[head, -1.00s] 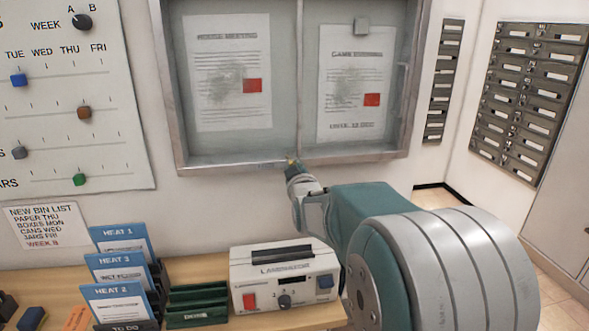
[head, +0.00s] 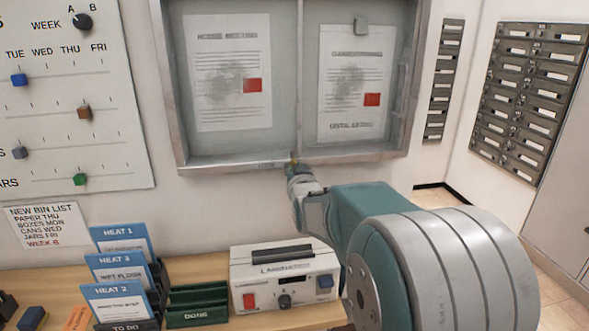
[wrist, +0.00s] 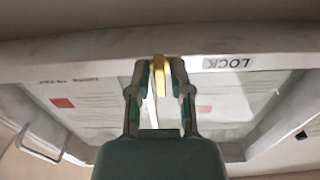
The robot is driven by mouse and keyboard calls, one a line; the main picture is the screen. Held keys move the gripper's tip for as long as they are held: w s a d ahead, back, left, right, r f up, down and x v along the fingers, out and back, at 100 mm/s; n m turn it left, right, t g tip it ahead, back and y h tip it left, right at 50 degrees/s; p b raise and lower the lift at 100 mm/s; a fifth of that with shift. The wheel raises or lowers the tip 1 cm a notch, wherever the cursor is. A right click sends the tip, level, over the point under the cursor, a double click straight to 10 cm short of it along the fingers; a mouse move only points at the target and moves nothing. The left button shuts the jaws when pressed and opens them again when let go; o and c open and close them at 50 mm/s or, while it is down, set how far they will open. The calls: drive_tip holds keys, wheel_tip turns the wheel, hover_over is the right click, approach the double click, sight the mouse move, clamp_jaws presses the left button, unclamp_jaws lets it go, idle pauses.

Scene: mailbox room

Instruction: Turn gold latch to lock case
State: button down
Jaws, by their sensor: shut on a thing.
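The case (head: 182,110) is a grey-framed glass notice case on the wall, with two papers behind its doors. The gold latch (wrist: 158,76) sits at the middle of the case's bottom frame. In the wrist view it stands between my two fingers, in line with them, and a LOCK label (wrist: 229,63) lies to its right, upside down. My gripper (wrist: 159,80) is shut on the latch. In the head view my gripper (head: 293,166) reaches up to the bottom frame, and only a small bit of gold shows at its tip.
Below the case is a wooden shelf (head: 208,272) with a laminator (head: 285,277), blue HEAT folders (head: 122,240) and green trays. A slider board (head: 75,90) hangs at left. Grey mailboxes (head: 530,95) are at right. The wall just under the case is clear.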

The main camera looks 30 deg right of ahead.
drive_tip(key=shift+f, duration=0.25)
drive_tip(key=c, duration=0.7)
unclamp_jaws()
drive_tip(key=shift+c, duration=0.2)
drive_tip(key=shift+r, duration=0.1)
drive_tip(key=shift+a, duration=0.1)
drive_tip(key=v, duration=1.2)
